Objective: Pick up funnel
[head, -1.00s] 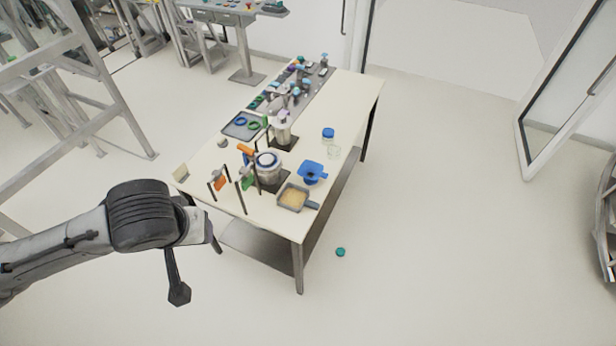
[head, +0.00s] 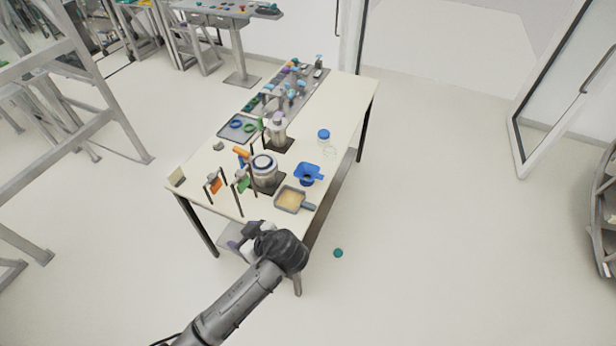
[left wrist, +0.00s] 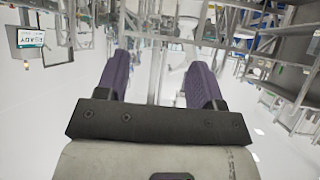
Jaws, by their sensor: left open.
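The blue funnel (head: 308,174) stands near the right edge of the cream table in the head view, with a short handle or tab to its right. My left gripper (head: 240,240) is near the table's front edge, to the left of and nearer than the funnel, and well apart from it. In the left wrist view the two purple-grey fingers of my left gripper (left wrist: 160,82) are spread with nothing between them. The funnel does not show in the left wrist view. My right gripper is in neither view.
A scoop or pan (head: 292,200) with yellowish contents sits just in front of the funnel. A silver pot (head: 264,172) stands to its left, and a blue-lidded jar (head: 324,135) behind it. A teal lid-like piece (head: 338,253) lies on the floor.

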